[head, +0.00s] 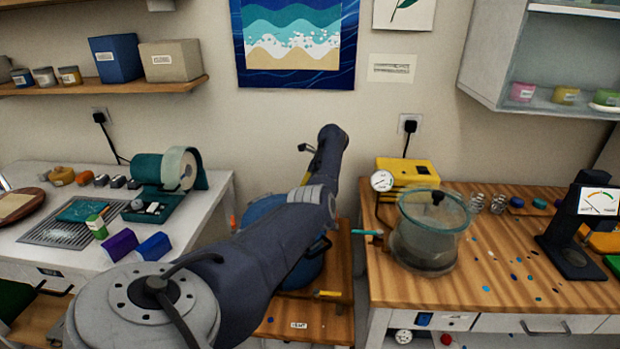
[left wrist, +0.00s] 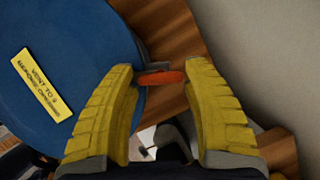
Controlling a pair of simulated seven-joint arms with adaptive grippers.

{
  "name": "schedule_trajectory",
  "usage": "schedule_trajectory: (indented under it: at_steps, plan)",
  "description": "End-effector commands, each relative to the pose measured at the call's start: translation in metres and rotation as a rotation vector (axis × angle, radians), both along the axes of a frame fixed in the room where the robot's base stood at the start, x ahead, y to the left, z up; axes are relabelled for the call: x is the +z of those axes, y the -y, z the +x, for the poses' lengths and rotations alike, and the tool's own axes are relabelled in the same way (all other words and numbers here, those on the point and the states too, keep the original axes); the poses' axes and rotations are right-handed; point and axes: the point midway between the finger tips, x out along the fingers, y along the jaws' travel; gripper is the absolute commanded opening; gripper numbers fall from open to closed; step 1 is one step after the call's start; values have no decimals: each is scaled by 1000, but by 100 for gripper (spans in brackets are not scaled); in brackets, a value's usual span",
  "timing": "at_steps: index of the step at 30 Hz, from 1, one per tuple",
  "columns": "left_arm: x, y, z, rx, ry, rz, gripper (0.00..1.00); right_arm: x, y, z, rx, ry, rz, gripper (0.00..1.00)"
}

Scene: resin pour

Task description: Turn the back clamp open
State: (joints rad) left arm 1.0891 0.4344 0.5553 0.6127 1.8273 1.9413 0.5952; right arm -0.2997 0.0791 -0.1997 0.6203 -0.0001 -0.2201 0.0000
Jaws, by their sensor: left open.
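The blue pot (head: 305,272) stands on the lower wooden stand in the middle, largely hidden behind my left arm. In the left wrist view, its blue lid (left wrist: 70,70) fills the left side and carries a yellow warning label (left wrist: 42,84). An orange-red clamp handle (left wrist: 161,78) sticks out from the lid's rim on the side toward the wall. My left gripper (left wrist: 160,95) is open, with its yellow fingers on either side of this handle. I cannot tell whether either finger touches it. In the head view, my arm hides the pot's back clamp.
A teal handle (head: 367,232) and a yellow handle (head: 328,293) show around the pot. A glass chamber (head: 425,240) and a yellow pump (head: 408,172) with a gauge stand on the right bench. A teal grinder-like machine (head: 150,168) stands on the left table. The wall is close behind the pot.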

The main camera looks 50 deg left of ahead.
Motion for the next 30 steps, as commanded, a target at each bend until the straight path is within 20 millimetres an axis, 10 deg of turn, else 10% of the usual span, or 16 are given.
schedule_trajectory:
  at_steps: [11,30]
  plan:
    - [0,1,0,0,1,-2,5,0,1,0,0,0,-1,33]
    - [-3,4,1,-7,-1,-8,0,0,1,0,1,-1,-1,33]
